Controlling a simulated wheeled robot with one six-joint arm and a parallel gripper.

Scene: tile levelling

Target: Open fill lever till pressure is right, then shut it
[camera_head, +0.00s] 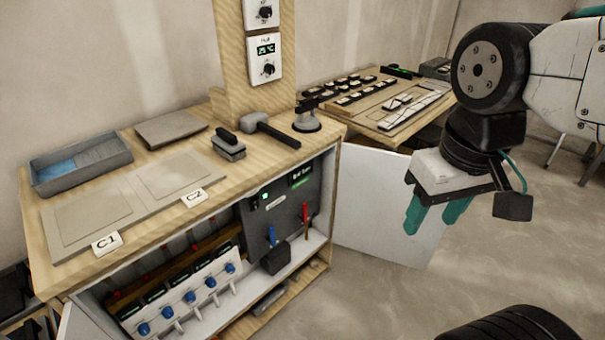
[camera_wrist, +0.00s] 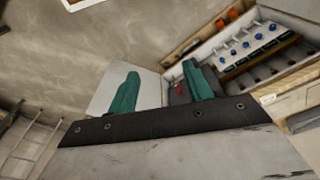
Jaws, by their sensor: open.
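Inside the open cabinet in the head view, a dark panel (camera_head: 284,222) carries small green-lit displays. A blue lever (camera_head: 271,236) and a red lever (camera_head: 305,213) stand at its lower part. I cannot read which one is the fill lever, and the pressure reading is too small to make out. My gripper (camera_head: 433,218) is open and empty, to the right of the cabinet and apart from both levers. In the wrist view its green fingers (camera_wrist: 161,88) are spread, and the red lever (camera_wrist: 180,88) shows small between them; the right finger hides part of the panel.
The open white cabinet door (camera_head: 385,205) stands between the panel and my gripper's side. A row of blue knobs (camera_head: 190,297) is at the cabinet's left. The wooden worktop (camera_head: 225,185) holds tiles, a mallet (camera_head: 270,130) and a grey tray (camera_head: 82,165). The floor at right is mostly clear.

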